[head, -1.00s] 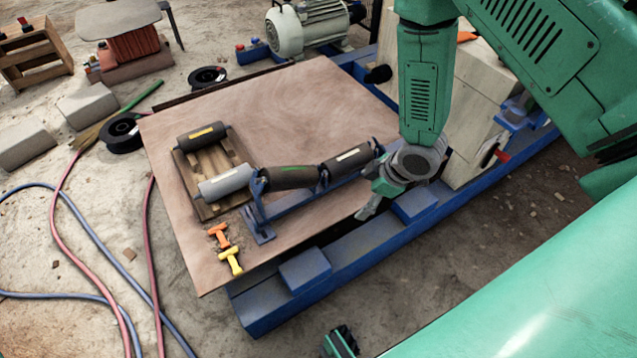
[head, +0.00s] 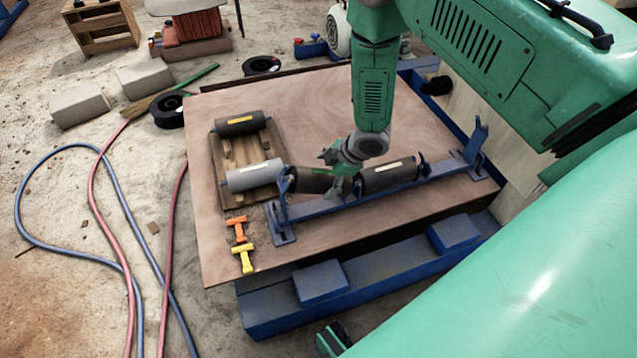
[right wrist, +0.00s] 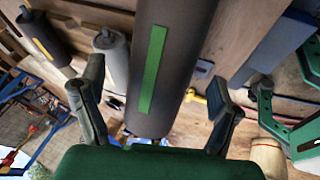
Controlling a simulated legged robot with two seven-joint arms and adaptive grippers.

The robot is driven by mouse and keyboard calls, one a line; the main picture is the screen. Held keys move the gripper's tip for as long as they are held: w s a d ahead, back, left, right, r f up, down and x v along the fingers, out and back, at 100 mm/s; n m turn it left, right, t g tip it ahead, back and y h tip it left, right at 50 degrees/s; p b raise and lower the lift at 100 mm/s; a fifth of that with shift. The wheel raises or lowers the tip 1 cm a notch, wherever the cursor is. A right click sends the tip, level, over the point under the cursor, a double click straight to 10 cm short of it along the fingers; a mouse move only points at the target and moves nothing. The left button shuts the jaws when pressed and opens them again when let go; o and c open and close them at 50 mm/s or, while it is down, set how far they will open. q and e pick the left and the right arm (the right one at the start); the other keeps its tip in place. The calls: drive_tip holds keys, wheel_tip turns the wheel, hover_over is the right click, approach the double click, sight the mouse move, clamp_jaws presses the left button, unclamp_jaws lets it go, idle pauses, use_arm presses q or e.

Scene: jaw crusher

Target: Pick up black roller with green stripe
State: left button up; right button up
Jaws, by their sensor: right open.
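The black roller with green stripe (head: 308,182) lies in the blue bracket frame (head: 372,196), partly hidden by my gripper in the head view. In the right wrist view the same roller (right wrist: 152,72) fills the middle, its green stripe facing the camera. My right gripper (head: 335,172) is at the right part of this roller. In the right wrist view the right gripper (right wrist: 150,105) is open, with one finger on each side of the roller's near end. I cannot tell whether the fingers touch it.
A black roller with a pale label (head: 388,176) sits just right in the same frame. A grey roller (head: 254,175) and a yellow-striped black roller (head: 241,123) lie on a wooden pallet (head: 229,198). Orange (head: 238,229) and yellow (head: 244,257) tools lie at the board's front left.

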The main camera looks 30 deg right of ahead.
sight(322, 182)
drive_tip(key=f, duration=0.1)
drive_tip(key=w+f+b, duration=0.1)
drive_tip(key=f, duration=0.1)
drive_tip(key=shift+f, duration=0.2)
drive_tip(key=shift+w+a+f+b, duration=0.1)
drive_tip(key=shift+w+f+b, duration=0.05)
drive_tip(key=shift+f+b, duration=0.15)
drive_tip(key=shift+a+r, duration=0.3)
drive_tip(key=shift+a, duration=0.15)
drive_tip(key=c, duration=1.7)
drive_tip(key=shift+d+r, duration=0.1)
drive_tip(key=shift+d, duration=0.2)
drive_tip(key=shift+c, duration=0.5)
